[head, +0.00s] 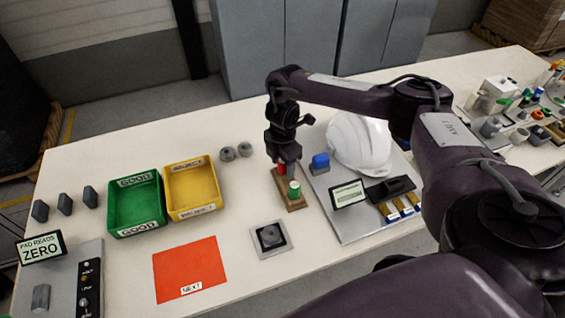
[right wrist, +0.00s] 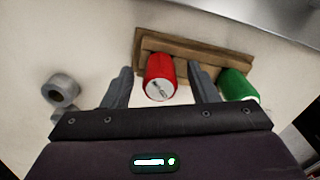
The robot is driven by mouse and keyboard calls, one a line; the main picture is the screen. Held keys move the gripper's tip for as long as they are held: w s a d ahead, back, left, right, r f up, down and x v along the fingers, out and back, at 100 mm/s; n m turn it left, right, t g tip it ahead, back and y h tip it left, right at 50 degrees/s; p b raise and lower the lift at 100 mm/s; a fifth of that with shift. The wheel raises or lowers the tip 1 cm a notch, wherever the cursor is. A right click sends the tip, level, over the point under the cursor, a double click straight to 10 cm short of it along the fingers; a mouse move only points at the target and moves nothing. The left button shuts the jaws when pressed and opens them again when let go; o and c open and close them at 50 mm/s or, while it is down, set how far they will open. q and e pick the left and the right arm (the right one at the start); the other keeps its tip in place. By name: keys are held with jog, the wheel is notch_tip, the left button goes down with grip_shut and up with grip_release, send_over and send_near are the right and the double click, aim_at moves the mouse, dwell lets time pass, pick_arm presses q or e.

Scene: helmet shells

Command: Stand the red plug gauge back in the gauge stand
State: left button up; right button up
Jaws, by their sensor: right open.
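The red plug gauge (right wrist: 160,78) stands at one end of the brown gauge stand (right wrist: 180,46). The green gauge (right wrist: 239,84) is at the stand's other end. My right gripper (right wrist: 160,72) is open, with one finger on each side of the red gauge. Slim gaps show between the fingers and the gauge. In the head view my right gripper (head: 284,159) is above the back end of the stand (head: 283,184) and hides most of the red gauge (head: 282,169). The green gauge (head: 294,188) stands clear in front. My left gripper is not in view.
Two grey rings (head: 235,152) and a yellow bin (head: 194,188) are to the left. A square grey fixture (head: 270,239) is in front.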

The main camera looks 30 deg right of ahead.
jog(key=shift+r, duration=0.1)
notch_tip(320, 180, up, 7)
jog(key=shift+f+p, duration=0.15)
jog(key=shift+p, duration=0.15)
jog(key=shift+r, duration=0.5)
jog(key=shift+f, duration=0.1)
